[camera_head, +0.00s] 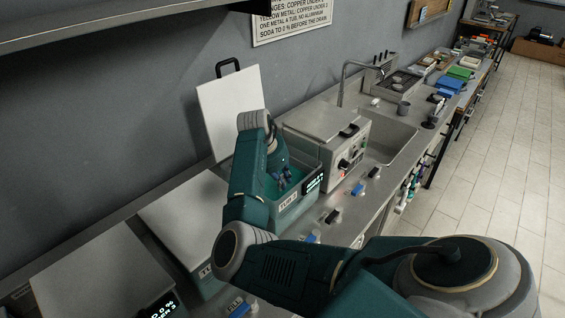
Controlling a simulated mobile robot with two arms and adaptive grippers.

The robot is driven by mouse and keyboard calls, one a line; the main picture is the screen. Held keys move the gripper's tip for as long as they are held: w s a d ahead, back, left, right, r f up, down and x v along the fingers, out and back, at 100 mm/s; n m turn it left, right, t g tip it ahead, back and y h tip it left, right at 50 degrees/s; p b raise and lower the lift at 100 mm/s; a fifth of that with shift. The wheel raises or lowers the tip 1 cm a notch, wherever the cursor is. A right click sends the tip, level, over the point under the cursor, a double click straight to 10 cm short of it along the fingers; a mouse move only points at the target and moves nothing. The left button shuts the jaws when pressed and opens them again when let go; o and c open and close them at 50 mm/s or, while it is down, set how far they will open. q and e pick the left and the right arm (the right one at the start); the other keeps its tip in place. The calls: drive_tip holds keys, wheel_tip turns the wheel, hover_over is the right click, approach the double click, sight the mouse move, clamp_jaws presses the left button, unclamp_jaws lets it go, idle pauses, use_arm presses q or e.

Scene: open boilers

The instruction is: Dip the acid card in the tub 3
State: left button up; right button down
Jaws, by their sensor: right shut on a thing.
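An open tub (307,196) with a labelled front stands on the bench; its number is too small to read surely. It holds teal liquid (300,172), and its pale lid (232,108) stands raised against the wall. My right gripper (283,183) points down inside the tub's opening, low over or at the liquid. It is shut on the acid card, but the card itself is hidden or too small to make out. I cannot tell whether the card touches the liquid. My left gripper is not in view.
Closed tubs with pale lids (185,215) (95,275) stand to the left. A white-lidded boxy unit (325,122) with knobs stands just right of the open tub, then a sink (390,140) with a tap (343,85). Small blue and black items lie along the bench front.

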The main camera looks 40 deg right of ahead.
drive_tip(key=shift+r+p, duration=1.45)
drive_tip(key=shift+r, duration=0.85)
wheel_tip(320, 180, up, 8)
drive_tip(key=shift+r, duration=0.2)
